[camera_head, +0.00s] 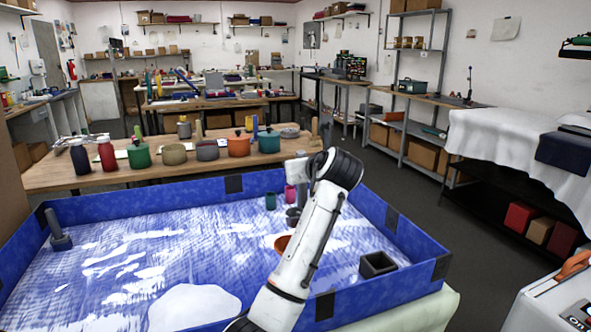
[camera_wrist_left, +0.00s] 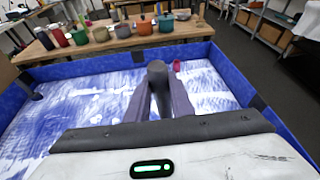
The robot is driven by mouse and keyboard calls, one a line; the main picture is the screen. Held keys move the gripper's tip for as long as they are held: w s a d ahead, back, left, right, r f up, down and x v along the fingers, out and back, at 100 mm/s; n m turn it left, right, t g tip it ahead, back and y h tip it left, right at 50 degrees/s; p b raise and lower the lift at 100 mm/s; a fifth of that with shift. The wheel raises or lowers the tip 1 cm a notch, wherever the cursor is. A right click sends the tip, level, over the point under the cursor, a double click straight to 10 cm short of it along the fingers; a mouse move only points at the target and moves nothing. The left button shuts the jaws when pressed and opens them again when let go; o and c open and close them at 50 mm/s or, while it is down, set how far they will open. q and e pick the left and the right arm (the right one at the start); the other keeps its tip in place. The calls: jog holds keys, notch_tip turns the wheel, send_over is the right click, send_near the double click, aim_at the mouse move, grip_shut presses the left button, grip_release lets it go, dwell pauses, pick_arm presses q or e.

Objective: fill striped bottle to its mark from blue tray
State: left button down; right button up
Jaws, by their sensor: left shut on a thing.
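My left arm crosses the middle of the head view, over the blue tray (camera_head: 150,207); the fingers are not clear there. In the left wrist view my left gripper (camera_wrist_left: 159,92) is shut on a dark grey rounded thing (camera_wrist_left: 157,70). The tray has blue walls with dark patches and a glossy blue-and-white floor; it also shows in the left wrist view (camera_wrist_left: 85,63). A pink bottle-like thing (camera_head: 291,194) stands near its far wall, just beyond the held thing in the left wrist view (camera_wrist_left: 177,65). I cannot make out a striped bottle or mark.
In the tray are a green cup (camera_head: 270,201), an orange bowl (camera_head: 282,243) partly behind my arm, a dark square box (camera_head: 377,264), a grey upright-stemmed thing (camera_head: 59,238) and a white patch (camera_head: 195,306). Behind stands a wooden table (camera_head: 60,178) with pots and bottles.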

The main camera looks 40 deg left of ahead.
aim_at(304, 151)
pick_arm(q)
jog(key=shift+w+a+f+m, duration=0.15)
jog(key=shift+w+m, duration=0.15)
jog(key=shift+w, duration=0.15)
jog(key=shift+r, duration=2.55)
